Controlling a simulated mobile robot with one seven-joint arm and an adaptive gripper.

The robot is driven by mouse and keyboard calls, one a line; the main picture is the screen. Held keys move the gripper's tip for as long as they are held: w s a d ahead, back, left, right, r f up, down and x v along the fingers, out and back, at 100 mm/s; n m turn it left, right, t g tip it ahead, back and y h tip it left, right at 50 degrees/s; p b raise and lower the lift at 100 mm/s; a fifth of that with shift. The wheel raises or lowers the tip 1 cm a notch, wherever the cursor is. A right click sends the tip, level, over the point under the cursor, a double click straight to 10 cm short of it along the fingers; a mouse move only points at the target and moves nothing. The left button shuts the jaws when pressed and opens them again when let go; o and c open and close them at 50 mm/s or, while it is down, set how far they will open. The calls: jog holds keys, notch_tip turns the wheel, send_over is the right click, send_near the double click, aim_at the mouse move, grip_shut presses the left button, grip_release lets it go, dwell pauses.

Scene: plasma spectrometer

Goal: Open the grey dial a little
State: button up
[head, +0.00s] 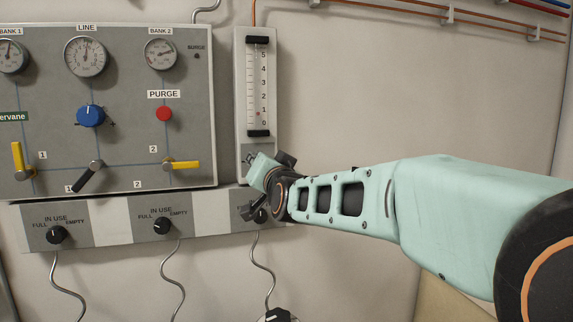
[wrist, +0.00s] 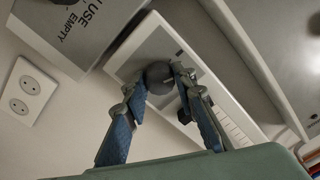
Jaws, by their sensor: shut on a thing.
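The grey dial (wrist: 157,78) is a dark round knob at the lower end of the flowmeter (head: 257,85). In the wrist view it sits between my two fingertips. My gripper (wrist: 160,82) is shut on it, one finger on each side. In the head view my gripper (head: 256,180) is at the flowmeter's bottom and hides the dial. The flowmeter is a pale upright panel with a scale and black end blocks. A small red float shows near the low end of its scale, just below 1.
The gauge panel (head: 110,150) with a blue knob (head: 90,115), red PURGE button (head: 164,114) and yellow valve handles is left. Below runs a strip (head: 110,207) with black IN USE knobs, the right one partly behind my gripper.

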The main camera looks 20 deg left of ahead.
jog(key=o, duration=1.2)
jog(key=shift+c, duration=0.2)
jog(key=shift+r, duration=0.1)
